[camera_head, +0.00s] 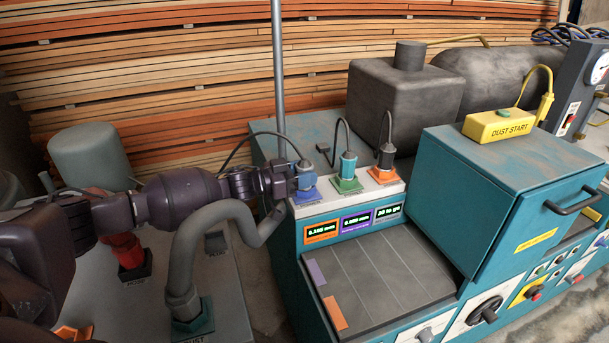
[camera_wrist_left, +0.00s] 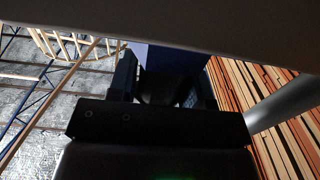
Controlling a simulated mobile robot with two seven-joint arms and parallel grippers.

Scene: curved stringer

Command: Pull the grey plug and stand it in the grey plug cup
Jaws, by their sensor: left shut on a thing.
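My left gripper (camera_head: 290,182) reaches in from the left and is shut at the blue-bodied piece (camera_head: 306,183) on the teal machine. That piece has a greyish top with a dark cable. In the left wrist view a blue-violet block (camera_wrist_left: 171,60) shows between the dark fingers (camera_wrist_left: 160,88). I cannot tell whether the held piece is the grey plug. A small dark grey holder (camera_head: 215,241) with a label reading like "plug" sits on the grey cabinet at the left; I cannot confirm it is the grey plug cup. My right gripper is not seen.
A green piece (camera_head: 348,170) and an orange-based dark piece (camera_head: 385,160) with cables stand right of the gripper. A thick grey hose (camera_head: 186,255) curves up beside my arm. A red fixture (camera_head: 130,255) stands on the cabinet. A grey pole (camera_head: 279,80) rises behind.

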